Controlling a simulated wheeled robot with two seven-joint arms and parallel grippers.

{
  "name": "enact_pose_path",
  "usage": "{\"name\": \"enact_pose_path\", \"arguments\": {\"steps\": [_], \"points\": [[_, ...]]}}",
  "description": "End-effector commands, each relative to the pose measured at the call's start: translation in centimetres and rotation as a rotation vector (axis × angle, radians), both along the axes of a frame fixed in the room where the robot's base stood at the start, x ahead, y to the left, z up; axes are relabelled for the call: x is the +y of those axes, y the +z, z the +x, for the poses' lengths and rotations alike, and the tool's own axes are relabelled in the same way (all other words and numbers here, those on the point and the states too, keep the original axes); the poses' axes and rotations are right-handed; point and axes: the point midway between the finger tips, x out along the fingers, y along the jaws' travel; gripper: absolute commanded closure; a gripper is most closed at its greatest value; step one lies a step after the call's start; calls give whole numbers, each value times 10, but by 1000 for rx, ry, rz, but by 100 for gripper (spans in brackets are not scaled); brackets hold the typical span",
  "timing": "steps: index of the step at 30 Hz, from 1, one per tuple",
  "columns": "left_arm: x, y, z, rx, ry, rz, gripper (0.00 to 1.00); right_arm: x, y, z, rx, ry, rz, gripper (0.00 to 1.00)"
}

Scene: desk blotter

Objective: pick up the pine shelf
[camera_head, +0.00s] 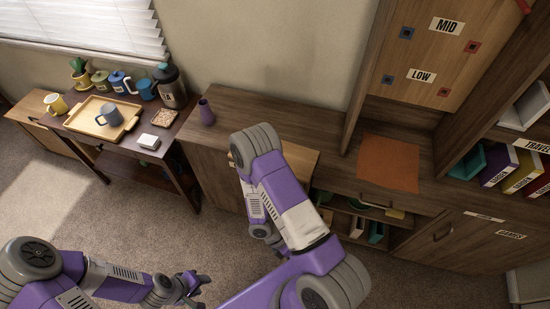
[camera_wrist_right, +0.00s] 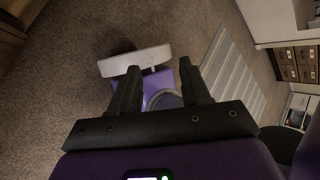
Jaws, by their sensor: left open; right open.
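A light wood board (camera_head: 301,160), which looks like the pine shelf, lies on the dark wood cabinet top in the head view. My right arm crosses in front of it and hides its middle; a small piece shows left of the arm. My left gripper (camera_head: 196,288) is open and empty, low over the carpet and well away from the board. My right gripper (camera_wrist_right: 161,82) is open in the right wrist view, with nothing between its fingers. It points down toward the floor.
An upright panel (camera_head: 425,50) carries MID and LOW labels with blue and red brackets. An orange-brown sheet (camera_head: 389,164) lies right of the board. A purple vase (camera_head: 206,111) stands on the cabinet's left end. A side table holds a tray (camera_head: 88,128) and mugs. Carpet is clear.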

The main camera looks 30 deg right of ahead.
Motion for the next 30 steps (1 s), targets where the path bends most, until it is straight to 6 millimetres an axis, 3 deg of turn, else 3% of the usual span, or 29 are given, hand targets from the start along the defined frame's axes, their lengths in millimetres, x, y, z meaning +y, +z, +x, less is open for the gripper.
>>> {"name": "enact_pose_path", "arguments": {"steps": [1, 3, 6, 8, 9, 12, 15, 19, 30], "points": [[0, -8, 0, -1, 0, 0, 57, -25, -2, 12, 74, 251, -45, 53], [0, -14, 0, -1, 0, 0, 57, -56, 5, 42, 185, 589, -127, 53], [0, -22, 0, -1, -1, 0, 57, -80, 21, 104, 339, 1025, -290, 53], [0, -26, 0, -1, -1, 0, 57, -81, 32, 143, 422, 1246, -403, 53], [0, -28, 0, -1, -1, 0, 57, -76, 39, 168, 470, 1374, -481, 53], [0, -33, 0, -1, -1, 0, 57, -55, 56, 217, 566, 1615, -665, 53], [0, -35, 0, -1, -1, 0, 57, -33, 68, 247, 624, 1758, -805, 53], [0, -37, 0, -1, -1, 0, 57, -21, 75, 265, 658, 1836, -893, 53], [0, -47, 0, -1, -1, 0, 57, -52, 74, 297, 657, 1839, -903, 53]]}}
